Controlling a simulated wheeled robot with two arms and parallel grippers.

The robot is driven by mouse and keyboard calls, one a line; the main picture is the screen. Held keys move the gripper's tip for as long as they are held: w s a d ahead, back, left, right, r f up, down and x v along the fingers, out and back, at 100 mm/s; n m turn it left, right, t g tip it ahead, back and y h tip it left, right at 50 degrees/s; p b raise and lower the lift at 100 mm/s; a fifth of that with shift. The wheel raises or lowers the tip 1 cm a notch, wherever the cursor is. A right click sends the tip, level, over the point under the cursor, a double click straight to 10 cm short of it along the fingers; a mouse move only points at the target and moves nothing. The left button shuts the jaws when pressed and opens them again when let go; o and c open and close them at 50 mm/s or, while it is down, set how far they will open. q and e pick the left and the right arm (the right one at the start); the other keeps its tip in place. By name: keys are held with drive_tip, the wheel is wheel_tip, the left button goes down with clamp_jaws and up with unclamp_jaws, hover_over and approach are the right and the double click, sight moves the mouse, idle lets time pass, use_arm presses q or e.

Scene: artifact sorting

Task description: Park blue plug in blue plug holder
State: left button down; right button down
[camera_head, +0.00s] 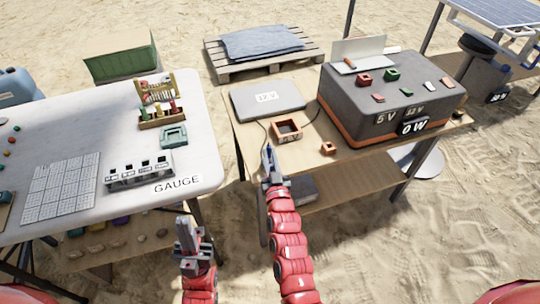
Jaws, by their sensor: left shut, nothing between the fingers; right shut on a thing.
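My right gripper (270,172) is at the front edge of the wooden table, shut on a small blue piece (268,154) that points up and away from me. The piece looks like the blue plug, but it is small and partly covered by the fingers. My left gripper (185,228) is shut and empty, low in front of the white table's right front corner. I cannot make out a blue plug holder. An open orange-rimmed box (288,130) and a small orange-red holder (328,148) stand on the wooden table beyond my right gripper.
A dark grey power box (360,105) with red and green pieces on top stands on the wooden table. A grey flat case (268,97) lies behind the orange-rimmed box. The white table (95,150) holds a gauge block (140,170) and racks. A gap separates the tables.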

drive_tip(key=shift+f+b, duration=0.55)
drive_tip(key=shift+f, duration=0.6)
drive_tip(key=c, duration=0.8)
unclamp_jaws()
drive_tip(key=shift+o, duration=0.2)
drive_tip(key=shift+s, duration=0.1)
drive_tip(key=s+d, duration=0.1)
drive_tip(key=s, duration=0.7)
drive_tip(key=s+d+f, duration=0.1)
drive_tip(key=s, duration=0.8)
drive_tip(key=shift+d+f+p, duration=0.25)
drive_tip(key=shift+d+p, duration=0.05)
drive_tip(key=shift+d, duration=0.05)
